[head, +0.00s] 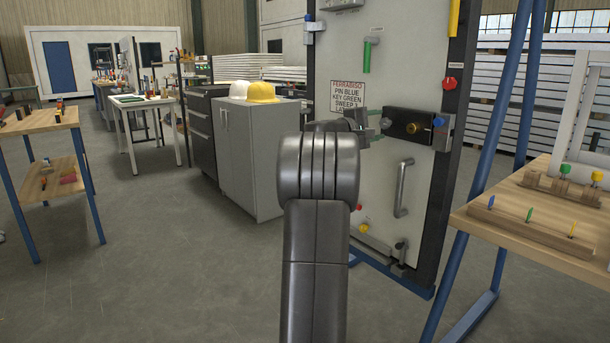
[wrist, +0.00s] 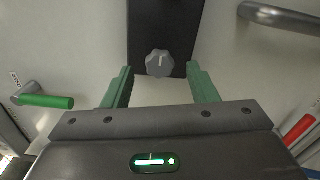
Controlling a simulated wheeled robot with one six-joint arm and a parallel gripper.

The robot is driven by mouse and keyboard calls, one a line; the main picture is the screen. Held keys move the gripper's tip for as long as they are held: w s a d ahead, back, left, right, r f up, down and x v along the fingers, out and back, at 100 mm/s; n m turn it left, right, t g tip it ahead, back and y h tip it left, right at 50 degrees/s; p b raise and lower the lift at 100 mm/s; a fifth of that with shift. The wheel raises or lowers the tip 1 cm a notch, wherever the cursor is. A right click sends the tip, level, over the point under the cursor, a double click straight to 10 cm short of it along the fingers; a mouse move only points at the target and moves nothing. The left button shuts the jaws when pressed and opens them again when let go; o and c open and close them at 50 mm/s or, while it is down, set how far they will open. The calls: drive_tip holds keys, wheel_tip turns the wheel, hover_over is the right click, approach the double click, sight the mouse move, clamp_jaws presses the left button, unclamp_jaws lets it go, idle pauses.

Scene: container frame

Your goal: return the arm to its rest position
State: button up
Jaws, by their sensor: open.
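My arm (head: 318,220) reaches forward in the head view, its elbow in front of the grey-white door panel (head: 380,75). A grey knob (wrist: 159,63) on a black plate (wrist: 165,22) shows between the fingertips. I cannot tell how far the tips are from the plate.
The panel carries a black latch box (head: 405,124), a grab handle (head: 403,188) and a green handle (head: 368,55). A wooden table (head: 520,205) with a blue frame stands at right. A grey cabinet (head: 245,160) stands left of my arm. The floor at left is open.

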drive_tip(key=shift+x, duration=0.95)
drive_tip(key=shift+s, duration=0.1)
drive_tip(key=shift+a, duration=0.1)
